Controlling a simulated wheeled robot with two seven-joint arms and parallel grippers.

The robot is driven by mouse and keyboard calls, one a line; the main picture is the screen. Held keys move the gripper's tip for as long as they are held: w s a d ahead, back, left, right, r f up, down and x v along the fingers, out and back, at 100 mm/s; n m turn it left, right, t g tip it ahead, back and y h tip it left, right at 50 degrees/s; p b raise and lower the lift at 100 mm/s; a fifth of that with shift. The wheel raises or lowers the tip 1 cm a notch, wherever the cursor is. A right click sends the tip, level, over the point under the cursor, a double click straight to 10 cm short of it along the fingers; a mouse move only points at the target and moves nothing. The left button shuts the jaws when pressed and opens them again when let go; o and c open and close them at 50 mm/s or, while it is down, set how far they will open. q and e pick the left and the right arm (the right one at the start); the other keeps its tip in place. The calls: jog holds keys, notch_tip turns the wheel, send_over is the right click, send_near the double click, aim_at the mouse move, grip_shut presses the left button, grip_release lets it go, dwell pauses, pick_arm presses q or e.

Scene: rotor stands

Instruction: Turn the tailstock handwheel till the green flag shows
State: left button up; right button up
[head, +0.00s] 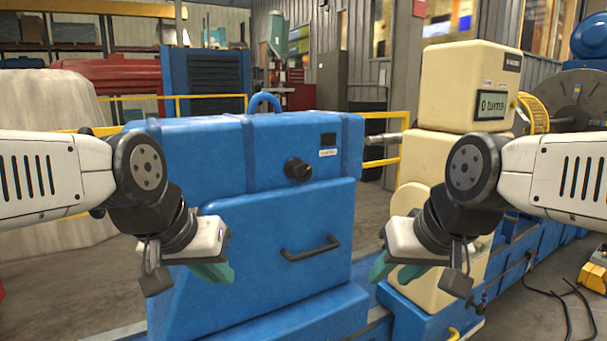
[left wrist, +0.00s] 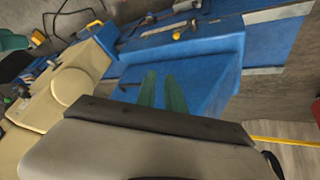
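The cream tailstock housing (head: 465,85) stands right of centre in the head view; its display (head: 491,105) reads "0 turns". A round cream part (head: 410,200) shows low on its left side, partly hidden by my right arm; I cannot tell whether it is the handwheel. No green flag is visible. My left gripper (head: 212,272) is empty in front of the blue cabinet; its teal fingers (left wrist: 162,92) stand apart in the left wrist view. My right gripper (head: 393,270) is empty, with fingers apart, in front of the tailstock's lower part.
A large blue cabinet (head: 260,220) with a black knob (head: 298,170) and a bar handle (head: 311,248) fills the middle. Yellow rails (head: 205,97) run behind. A big grey disc (head: 580,97) stands far right. Black cables (head: 565,300) lie on the floor at right.

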aim_at(304, 172)
pick_arm(q)
jog(key=o, duration=0.3)
jog(key=shift+w+a+f, duration=0.15)
jog(key=shift+w, duration=0.1)
jog(key=o, duration=0.9)
jog(key=w+a+f+n+g+y, duration=0.1)
jog(key=w+a+n+g+y, duration=0.1)
jog(key=w, duration=0.4)
jog(key=shift+a+f+y, duration=0.15)
jog(key=shift+a+y, duration=0.45)
jog(key=shift+y, duration=0.4)
jog(key=w+r+n+t+y, duration=0.1)
jog(key=w+n+y, duration=0.15)
jog(key=w, duration=0.35)
jog(key=w+r+n+y, duration=0.1)
jog(key=w+y, duration=0.2)
jog(key=w, duration=0.2)
jog(key=w+d+r+n+t+y, duration=0.1)
jog(key=w+d+r+t, duration=0.1)
jog(key=w+d+t, duration=0.55)
jog(key=w+d+r+n+t+y, duration=0.1)
jog(key=w+d+r+t, duration=0.2)
jog(key=w+d, duration=0.85)
jog(key=x, duration=0.5)
jog(key=shift+w+d+f, duration=0.25)
jog(key=shift+w, duration=0.05)
jog(key=c, duration=1.4)
